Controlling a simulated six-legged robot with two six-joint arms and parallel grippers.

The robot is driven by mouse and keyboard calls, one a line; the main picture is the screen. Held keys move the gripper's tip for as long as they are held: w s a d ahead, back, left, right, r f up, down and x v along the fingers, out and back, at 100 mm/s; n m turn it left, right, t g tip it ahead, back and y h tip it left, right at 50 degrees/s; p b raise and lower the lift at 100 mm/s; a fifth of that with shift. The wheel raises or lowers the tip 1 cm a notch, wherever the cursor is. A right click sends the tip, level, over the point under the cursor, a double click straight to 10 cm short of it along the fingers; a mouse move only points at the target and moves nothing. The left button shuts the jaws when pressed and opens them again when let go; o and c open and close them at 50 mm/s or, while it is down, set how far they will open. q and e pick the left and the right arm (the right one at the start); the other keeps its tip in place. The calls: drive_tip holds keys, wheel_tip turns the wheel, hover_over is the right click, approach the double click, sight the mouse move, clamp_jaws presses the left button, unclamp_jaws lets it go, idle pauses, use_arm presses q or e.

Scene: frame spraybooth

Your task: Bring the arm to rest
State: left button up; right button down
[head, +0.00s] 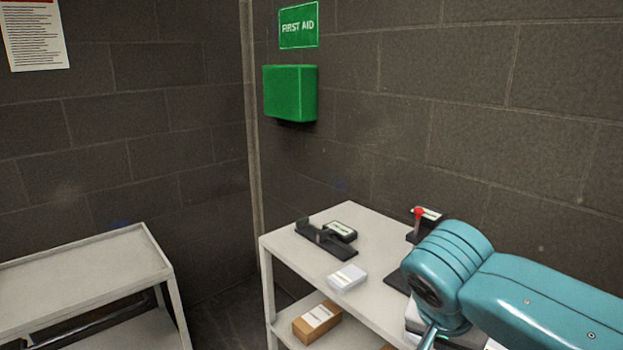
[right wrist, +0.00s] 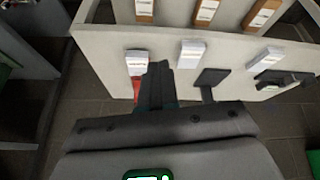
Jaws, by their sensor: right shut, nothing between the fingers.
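My right arm (head: 530,300) comes in from the right in the head view, teal and bent, over the near right part of a white table. Its gripper is hidden in that view. In the right wrist view my right gripper (right wrist: 160,72) shows dark fingers that are shut with nothing between them. The fingers appear in front of the table edge, between two white boxes; whether they touch anything is unclear. My left gripper is in neither view.
The white table (head: 290,243) holds a black holder (head: 322,240), a white box (head: 347,277) and a red-knobbed device (head: 418,212). A brown box (head: 317,321) sits on its lower shelf. A bare trolley (head: 80,270) stands left. A green first-aid box (head: 290,92) hangs on the wall.

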drive_tip(key=a+f+n+g+y, duration=0.2)
drive_tip(key=a+f, duration=0.1)
drive_tip(key=f, duration=0.9)
drive_tip(key=a+f+n+g+y, duration=0.1)
drive_tip(key=a+f+n+y, duration=0.15)
drive_tip(key=f, duration=0.85)
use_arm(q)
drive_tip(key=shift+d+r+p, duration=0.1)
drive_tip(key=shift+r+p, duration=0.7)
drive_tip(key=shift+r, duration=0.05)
use_arm(e)
drive_tip(key=s+a+f+y, duration=0.1)
drive_tip(key=s+f+y, duration=0.2)
drive_tip(key=s+f, duration=1.3)
wheel_tip(320, 180, down, 5)
drive_tip(key=shift+s+a+r, duration=0.15)
drive_tip(key=shift+s+a, duration=0.1)
drive_tip(key=shift+s, duration=0.1)
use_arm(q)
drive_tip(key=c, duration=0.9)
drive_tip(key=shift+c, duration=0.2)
use_arm(e)
drive_tip(key=shift+a, duration=0.1)
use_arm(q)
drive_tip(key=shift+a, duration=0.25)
use_arm(e)
drive_tip(key=shift+w+a+n, duration=0.1)
drive_tip(key=shift+a+n, duration=0.05)
drive_tip(key=shift+n, duration=0.1)
